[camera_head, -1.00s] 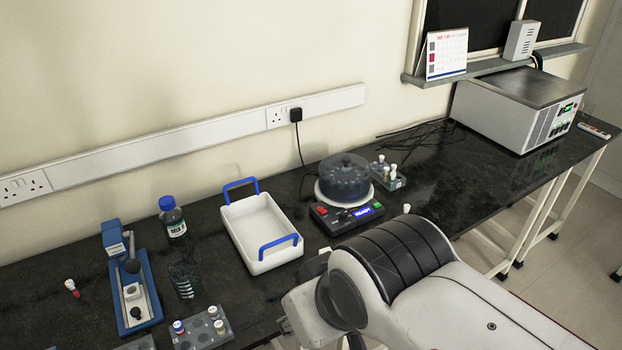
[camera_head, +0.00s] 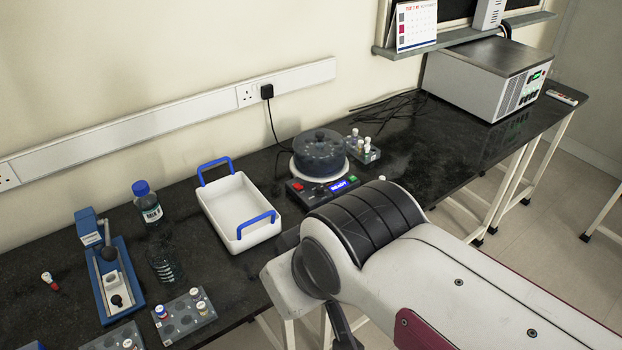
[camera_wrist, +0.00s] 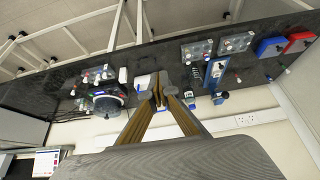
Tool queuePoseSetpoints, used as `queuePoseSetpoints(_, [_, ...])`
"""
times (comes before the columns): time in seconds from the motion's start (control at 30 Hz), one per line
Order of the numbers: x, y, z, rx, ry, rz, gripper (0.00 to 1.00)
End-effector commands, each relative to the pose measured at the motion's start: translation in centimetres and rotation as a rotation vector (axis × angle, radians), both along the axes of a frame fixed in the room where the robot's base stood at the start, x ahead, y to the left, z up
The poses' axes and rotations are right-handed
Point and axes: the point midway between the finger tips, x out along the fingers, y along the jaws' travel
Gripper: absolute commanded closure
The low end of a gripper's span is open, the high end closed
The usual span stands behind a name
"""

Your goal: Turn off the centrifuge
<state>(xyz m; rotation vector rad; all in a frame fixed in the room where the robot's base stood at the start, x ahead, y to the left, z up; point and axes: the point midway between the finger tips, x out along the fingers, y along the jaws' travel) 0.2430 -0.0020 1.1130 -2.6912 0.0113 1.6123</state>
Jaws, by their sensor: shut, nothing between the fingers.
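The centrifuge (camera_head: 318,154) stands on the dark bench with its dark translucent lid down. Its front panel (camera_head: 322,189) has a red button (camera_head: 298,186) at left, a lit blue display reading READY and a green button (camera_head: 352,178) at right. In the wrist view the centrifuge (camera_wrist: 106,99) appears upside down, left of my gripper. My gripper (camera_wrist: 160,105) is shut and empty in the wrist view, apart from the centrifuge. In the head view the gripper is hidden; only my arm shows, in front of the bench.
A white tray with blue handles (camera_head: 239,209) stands left of the centrifuge. A small tube rack (camera_head: 364,149) stands close to its right. A bottle (camera_head: 147,203), a blue device (camera_head: 110,270) and a grey rack (camera_head: 184,318) are farther left. A metal box unit (camera_head: 487,80) is at the right.

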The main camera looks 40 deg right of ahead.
Motion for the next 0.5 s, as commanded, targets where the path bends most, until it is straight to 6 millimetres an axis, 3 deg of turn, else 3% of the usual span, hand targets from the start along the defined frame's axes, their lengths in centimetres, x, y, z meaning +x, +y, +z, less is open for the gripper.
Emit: queuePoseSetpoints(0.5, [1.4, -2.4, -2.6, 0.011, 0.137, -0.103, 1.0])
